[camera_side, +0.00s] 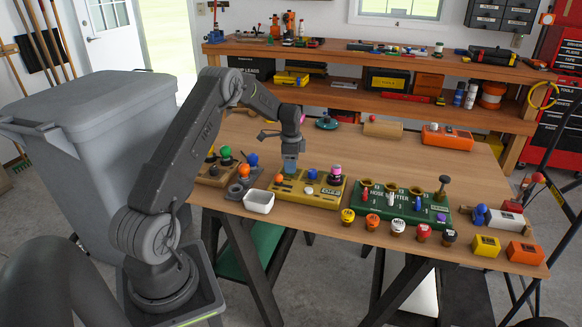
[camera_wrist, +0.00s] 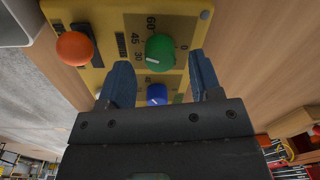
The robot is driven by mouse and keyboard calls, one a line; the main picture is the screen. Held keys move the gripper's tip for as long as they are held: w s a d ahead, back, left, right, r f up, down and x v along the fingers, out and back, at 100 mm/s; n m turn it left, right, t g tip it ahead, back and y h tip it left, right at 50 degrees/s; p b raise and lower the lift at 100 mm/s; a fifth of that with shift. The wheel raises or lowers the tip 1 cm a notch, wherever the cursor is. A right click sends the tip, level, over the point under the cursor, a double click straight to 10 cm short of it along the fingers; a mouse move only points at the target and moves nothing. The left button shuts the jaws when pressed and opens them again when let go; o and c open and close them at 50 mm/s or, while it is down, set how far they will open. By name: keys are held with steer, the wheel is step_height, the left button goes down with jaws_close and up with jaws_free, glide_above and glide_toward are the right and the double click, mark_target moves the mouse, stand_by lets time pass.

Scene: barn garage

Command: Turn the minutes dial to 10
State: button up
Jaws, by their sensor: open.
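The yellow timer panel (camera_side: 300,196) lies on the wooden table in the side view. The wrist view shows this panel (camera_wrist: 102,22) close up, with a green dial (camera_wrist: 160,50) beside a printed scale where 60, 45, 30 and 0 are readable. A white line on the dial points left, roughly towards the 30. My gripper (camera_wrist: 161,74) is open, its two blue fingers apart on either side of the dial's lower part. I cannot tell if they touch it. In the side view my gripper (camera_side: 290,163) is over the panel and hides the dial.
An orange knob (camera_wrist: 74,48) and a blue knob (camera_wrist: 157,94) are near the dial. The green hose panel (camera_side: 385,215) with several parts is to the right. Table behind the panels is mostly clear.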

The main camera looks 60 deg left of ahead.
steer(key=shift+f, duration=0.9)
steer(key=c, duration=0.9)
